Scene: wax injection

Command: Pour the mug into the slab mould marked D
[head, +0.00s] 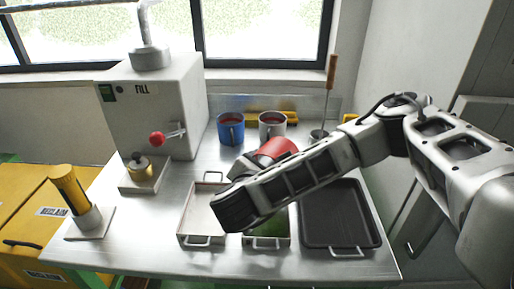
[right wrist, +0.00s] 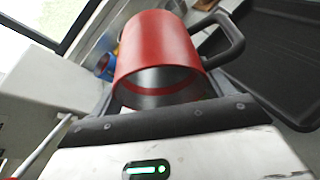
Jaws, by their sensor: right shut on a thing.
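My right gripper (right wrist: 163,97) is shut on a red mug (right wrist: 158,42). In the right wrist view the mug's dark handle sticks out to the right and a dark, hollow-looking end faces the camera. In the head view the mug (head: 277,149) is partly hidden behind my right arm, above the back of the trays; its contents do not show. Three slab moulds lie on the bench: a pale one (head: 188,226) at left, a green-floored one (head: 268,241) in the middle, largely covered by my arm, and a black one (head: 345,215) at right. No letter D is readable.
A blue mug (head: 231,130) and a pale mug (head: 271,125) stand at the back. A fill machine (head: 150,105) with a red knob stands at left, near a yellow-handled tool (head: 75,195). A wooden-handled tool (head: 330,85) stands upright at back right.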

